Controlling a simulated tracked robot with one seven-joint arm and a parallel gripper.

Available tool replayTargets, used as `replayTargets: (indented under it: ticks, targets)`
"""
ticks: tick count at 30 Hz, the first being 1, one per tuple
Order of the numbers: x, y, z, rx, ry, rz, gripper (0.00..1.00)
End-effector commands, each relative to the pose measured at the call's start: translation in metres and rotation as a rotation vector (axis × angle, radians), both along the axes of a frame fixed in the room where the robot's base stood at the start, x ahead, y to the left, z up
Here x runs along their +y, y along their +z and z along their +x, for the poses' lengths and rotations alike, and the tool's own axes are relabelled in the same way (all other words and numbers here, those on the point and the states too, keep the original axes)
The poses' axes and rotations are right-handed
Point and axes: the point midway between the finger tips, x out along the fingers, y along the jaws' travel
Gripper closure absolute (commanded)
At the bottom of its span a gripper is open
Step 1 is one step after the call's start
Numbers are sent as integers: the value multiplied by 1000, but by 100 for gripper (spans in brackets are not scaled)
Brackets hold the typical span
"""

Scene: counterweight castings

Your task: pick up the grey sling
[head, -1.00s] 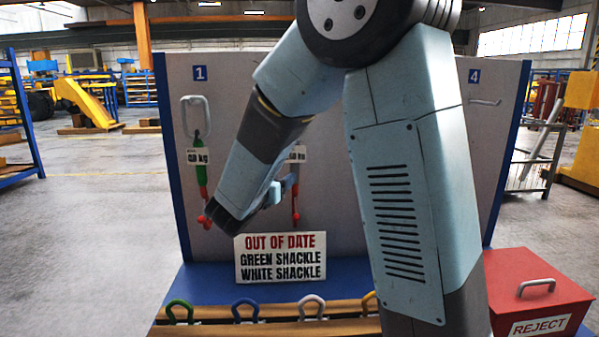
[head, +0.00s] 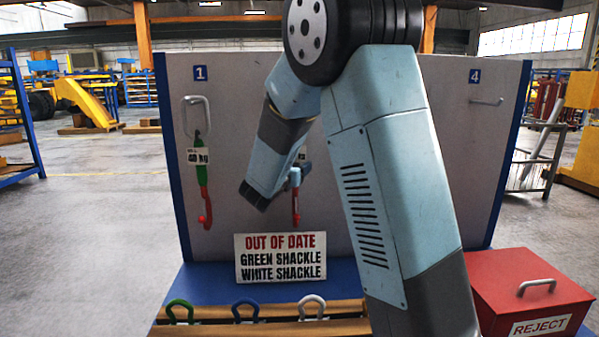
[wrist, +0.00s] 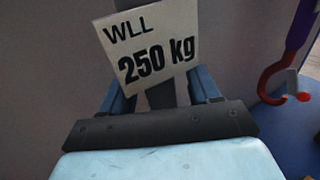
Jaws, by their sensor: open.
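The grey sling (wrist: 161,95) hangs in front of my gripper (wrist: 161,92) in the wrist view. Its strap shows between my two open fingers, which stand apart on either side. A white tag reading "WLL 250 kg" (wrist: 150,42) covers part of the strap. The sling's lower end is hidden behind my gripper's dark body. In the head view my gripper (head: 296,176) is at the board, right of the green sling. A red hook (head: 296,206) shows below the fingers; I cannot tell which sling it belongs to.
A purple sling (wrist: 300,30) with a red hook hangs close at right. A green sling (head: 203,178) hangs on peg 1. An "OUT OF DATE" sign (head: 281,257) stands below, behind green, blue and white shackles. A red reject box (head: 480,285) is at right.

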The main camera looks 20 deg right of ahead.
Motion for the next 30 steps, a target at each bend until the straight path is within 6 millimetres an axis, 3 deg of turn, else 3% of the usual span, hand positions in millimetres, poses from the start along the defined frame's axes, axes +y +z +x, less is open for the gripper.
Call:
replayTargets:
  ticks: [3, 10, 30]
  targets:
    - [-7, 0, 9, 0, -1, 0, 39]
    - [-9, 0, 10, 1, 0, 1, 39]
    - [-9, 0, 10, 0, -1, 0, 100]
